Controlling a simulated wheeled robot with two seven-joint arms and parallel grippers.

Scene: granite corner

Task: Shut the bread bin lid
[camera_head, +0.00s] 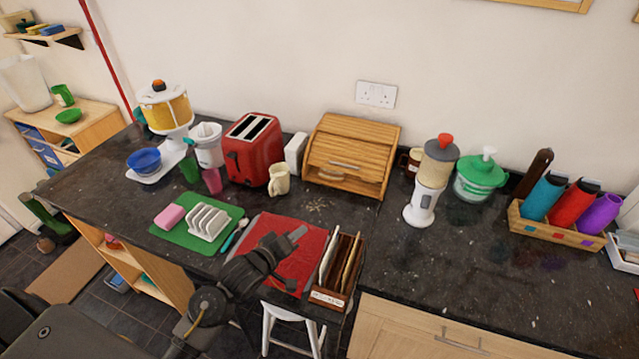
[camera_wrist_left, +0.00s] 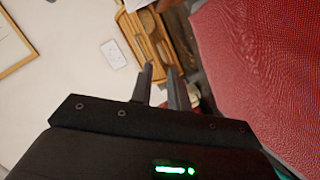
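The wooden bread bin (camera_head: 357,136) stands against the back wall. Its slatted roll lid (camera_head: 350,152) is partly open, with a pale handle bar (camera_head: 344,165) near its lower edge. A gap below the lid shows something pale inside, partly hidden. My left gripper (camera_head: 296,258) is over the red mat, in front of and apart from the bin. Its fingers (camera_wrist_left: 160,70) are apart with nothing between them. My right gripper is not in view.
A red toaster (camera_head: 252,150) and cream mug (camera_head: 279,179) stand left of the bin; a white-based blender (camera_head: 430,180) stands right of it. A wooden rack (camera_head: 338,270) sits beside the red mat (camera_head: 275,228).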

